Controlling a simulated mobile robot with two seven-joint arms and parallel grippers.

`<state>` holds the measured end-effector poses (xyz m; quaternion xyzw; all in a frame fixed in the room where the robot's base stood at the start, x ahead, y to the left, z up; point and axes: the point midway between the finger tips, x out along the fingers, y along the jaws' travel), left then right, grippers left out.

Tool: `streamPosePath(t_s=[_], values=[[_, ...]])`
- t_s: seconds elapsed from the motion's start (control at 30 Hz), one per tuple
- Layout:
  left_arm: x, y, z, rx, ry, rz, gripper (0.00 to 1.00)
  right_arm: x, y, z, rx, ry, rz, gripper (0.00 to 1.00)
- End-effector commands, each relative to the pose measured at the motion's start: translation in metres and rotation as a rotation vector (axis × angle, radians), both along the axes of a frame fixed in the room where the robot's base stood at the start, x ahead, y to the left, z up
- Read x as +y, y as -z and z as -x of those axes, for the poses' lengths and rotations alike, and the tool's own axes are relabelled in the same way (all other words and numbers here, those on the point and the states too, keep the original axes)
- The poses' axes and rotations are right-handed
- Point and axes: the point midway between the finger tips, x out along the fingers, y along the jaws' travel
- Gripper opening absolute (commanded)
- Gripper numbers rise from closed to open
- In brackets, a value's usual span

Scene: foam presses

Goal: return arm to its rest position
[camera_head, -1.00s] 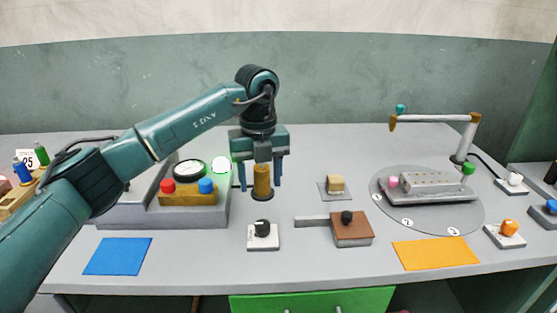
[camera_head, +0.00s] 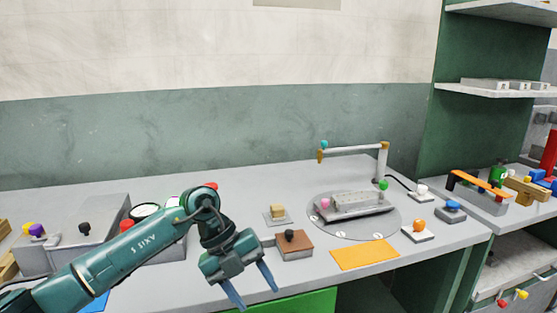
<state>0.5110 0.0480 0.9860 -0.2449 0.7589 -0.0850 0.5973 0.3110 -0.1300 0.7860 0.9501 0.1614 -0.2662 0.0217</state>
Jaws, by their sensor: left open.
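My left arm (camera_head: 140,255) reaches in from the lower left, with its elbow over the table. My left gripper (camera_head: 254,292) is open and empty, its two blue fingers spread and pointing down at the front edge of the table, above the green drawer front. Nothing is between the fingers. My right gripper does not show.
Shelves (camera_head: 495,92) stand at the right. A partly hidden blue mat (camera_head: 95,303) lies lower left.

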Motion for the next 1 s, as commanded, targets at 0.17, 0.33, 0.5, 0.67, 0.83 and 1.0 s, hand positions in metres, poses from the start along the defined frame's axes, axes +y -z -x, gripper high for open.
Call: streamPosePath(t_s=[0.17,0.33,0.5,0.67,0.83,1.0], values=[[-0.081,0.005,0.058,0.108,0.042,0.518,0.54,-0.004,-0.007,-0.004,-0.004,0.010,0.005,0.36],[-0.117,-0.027,0.085,0.191,-0.155,1.040,0.54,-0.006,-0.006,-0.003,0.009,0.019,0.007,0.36],[-0.095,-0.038,0.074,0.248,-0.576,1.398,0.54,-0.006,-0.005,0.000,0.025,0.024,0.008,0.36],[-0.040,-0.001,0.062,0.298,-1.106,1.513,0.54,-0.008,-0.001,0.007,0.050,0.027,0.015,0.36],[0.029,0.084,0.089,0.378,-1.689,1.365,0.54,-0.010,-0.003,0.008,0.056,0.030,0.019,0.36],[0.075,0.157,0.151,0.484,-2.078,1.075,0.54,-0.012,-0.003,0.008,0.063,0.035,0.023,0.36]])
